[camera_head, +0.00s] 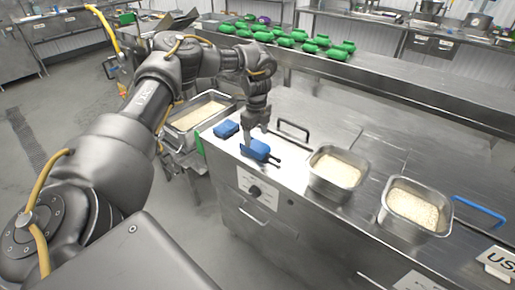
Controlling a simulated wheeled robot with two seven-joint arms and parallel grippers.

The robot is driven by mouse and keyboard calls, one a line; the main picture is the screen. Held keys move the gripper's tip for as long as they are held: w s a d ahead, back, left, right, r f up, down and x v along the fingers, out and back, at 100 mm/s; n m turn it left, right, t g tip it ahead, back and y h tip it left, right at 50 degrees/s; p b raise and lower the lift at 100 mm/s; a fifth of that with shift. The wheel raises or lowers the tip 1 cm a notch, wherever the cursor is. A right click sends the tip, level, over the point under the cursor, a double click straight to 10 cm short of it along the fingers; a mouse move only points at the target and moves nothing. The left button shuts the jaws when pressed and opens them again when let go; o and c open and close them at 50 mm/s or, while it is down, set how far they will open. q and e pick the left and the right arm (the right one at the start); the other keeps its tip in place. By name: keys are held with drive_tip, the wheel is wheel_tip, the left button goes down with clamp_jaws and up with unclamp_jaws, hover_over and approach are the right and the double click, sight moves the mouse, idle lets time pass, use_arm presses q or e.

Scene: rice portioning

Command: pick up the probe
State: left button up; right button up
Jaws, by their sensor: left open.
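A blue device with a dark end (262,151), which looks like the probe, lies on the steel counter near its front left. A second, smaller blue block (226,130) lies to its left. My left gripper (247,146) reaches down from above at the left end of the blue device, with open jaws. Its fingers overlap the device in the picture, and I cannot tell whether they touch it. The gripper and wrist hide a part of the device's left side. My right gripper is not in view.
Two steel pans of rice (312,181) (384,215) stand to the right on the counter (300,105). A larger rice pan (174,128) stands at the left. A black handle (293,127) rises behind the device. Several green items (290,42) lie on the back shelf.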

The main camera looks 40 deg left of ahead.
sight(257, 145)
use_arm(q)
drive_tip(key=shift+w+f, duration=0.1)
drive_tip(key=shift+f, duration=0.25)
drive_tip(key=shift+d+f+p, duration=0.1)
drive_tip(key=shift+f+p, duration=0.3)
wheel_tip(257, 145, down, 4)
drive_tip(key=shift+f+p, duration=0.15)
drive_tip(key=shift+p, duration=0.4)
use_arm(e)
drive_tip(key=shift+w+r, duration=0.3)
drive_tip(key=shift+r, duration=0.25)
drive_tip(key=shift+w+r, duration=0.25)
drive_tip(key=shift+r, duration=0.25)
use_arm(q)
drive_tip(key=shift+c, duration=0.3)
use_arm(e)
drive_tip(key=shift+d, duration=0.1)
use_arm(q)
drive_tip(key=c, duration=1)
